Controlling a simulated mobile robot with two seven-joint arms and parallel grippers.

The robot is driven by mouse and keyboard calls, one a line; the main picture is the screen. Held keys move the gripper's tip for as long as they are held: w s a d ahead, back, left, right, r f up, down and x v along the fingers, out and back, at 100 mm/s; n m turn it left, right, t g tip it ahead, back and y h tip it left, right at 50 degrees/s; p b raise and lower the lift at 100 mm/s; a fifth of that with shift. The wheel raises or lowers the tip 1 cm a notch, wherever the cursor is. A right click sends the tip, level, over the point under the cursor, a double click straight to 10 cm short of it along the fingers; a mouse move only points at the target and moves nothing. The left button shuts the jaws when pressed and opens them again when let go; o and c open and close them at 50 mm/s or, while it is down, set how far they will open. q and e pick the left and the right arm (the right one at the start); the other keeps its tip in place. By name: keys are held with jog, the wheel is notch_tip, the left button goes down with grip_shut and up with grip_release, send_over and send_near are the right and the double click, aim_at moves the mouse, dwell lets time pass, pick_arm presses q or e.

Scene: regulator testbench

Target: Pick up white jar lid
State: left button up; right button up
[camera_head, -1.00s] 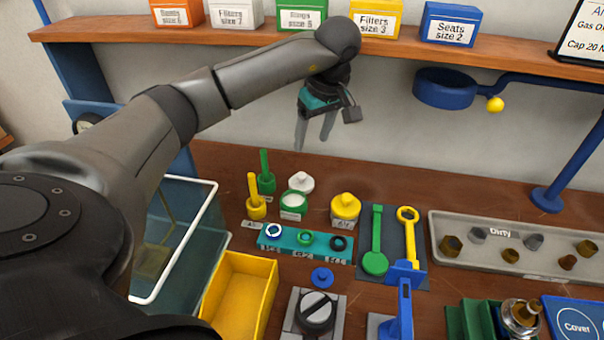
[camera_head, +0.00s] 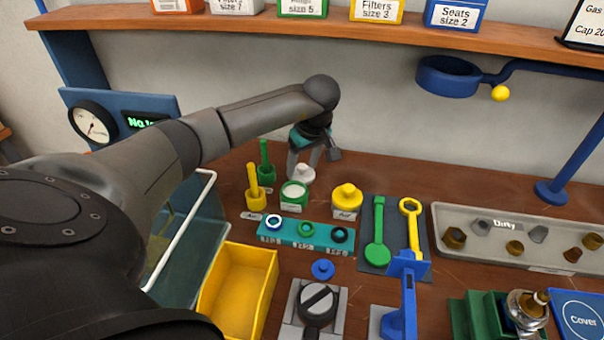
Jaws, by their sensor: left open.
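I cannot tell whether the fingers touch the lid. My right gripper is not in view.
Green (camera_head: 265,165) and yellow (camera_head: 254,190) brush-like tools stand left of the green jar. A yellow-lidded jar (camera_head: 346,202) stands to the right. A teal ring holder (camera_head: 306,234) lies in front. The wooden shelf (camera_head: 300,24) runs above.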

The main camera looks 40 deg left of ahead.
pick_arm(q)
grip_shut()
dwell(0.5)
